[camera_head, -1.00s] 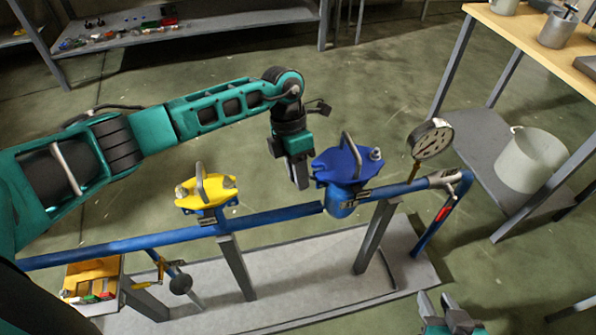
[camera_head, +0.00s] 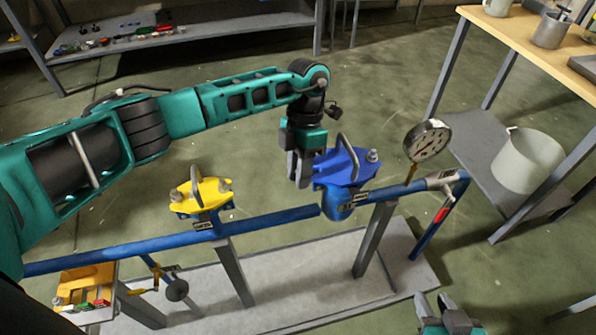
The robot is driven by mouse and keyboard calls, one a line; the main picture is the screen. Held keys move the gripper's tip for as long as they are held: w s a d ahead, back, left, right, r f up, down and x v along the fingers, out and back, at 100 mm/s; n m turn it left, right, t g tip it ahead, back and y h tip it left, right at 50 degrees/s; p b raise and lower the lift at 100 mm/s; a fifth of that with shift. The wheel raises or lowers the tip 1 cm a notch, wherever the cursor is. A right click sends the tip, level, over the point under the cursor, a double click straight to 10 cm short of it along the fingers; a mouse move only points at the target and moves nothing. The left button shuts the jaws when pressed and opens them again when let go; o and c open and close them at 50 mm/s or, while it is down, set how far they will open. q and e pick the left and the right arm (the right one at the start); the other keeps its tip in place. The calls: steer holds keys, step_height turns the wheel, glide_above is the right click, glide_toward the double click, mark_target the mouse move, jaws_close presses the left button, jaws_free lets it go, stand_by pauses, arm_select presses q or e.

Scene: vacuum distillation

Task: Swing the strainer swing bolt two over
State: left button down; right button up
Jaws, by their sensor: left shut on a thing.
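The blue strainer (camera_head: 338,196) sits in the blue pipe and carries a blue lid (camera_head: 345,167) with a grey loop handle (camera_head: 348,150). One bolt nut (camera_head: 373,155) shows at the lid's right end. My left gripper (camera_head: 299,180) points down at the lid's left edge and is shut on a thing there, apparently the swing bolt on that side. The fingers hide that bolt, so its tilt cannot be seen. My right gripper (camera_head: 434,300) is at the bottom edge, apart from the pipe, with a gap between its fingers.
A yellow-lidded unit (camera_head: 201,196) stands on the pipe (camera_head: 130,248) to the left. A pressure gauge (camera_head: 427,141) stands right of the strainer. A bench (camera_head: 520,35) and white bucket (camera_head: 528,160) are at the right. A small parts tray (camera_head: 85,287) is lower left.

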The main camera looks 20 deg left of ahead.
arm_select(q)
steer(key=c, duration=1.3)
jaws_free()
steer(key=shift+r, duration=0.1)
steer(key=v, duration=1.2)
steer(key=shift+w+r, duration=0.2)
steer(key=shift+r, duration=0.15)
steer(key=shift+o, duration=0.4)
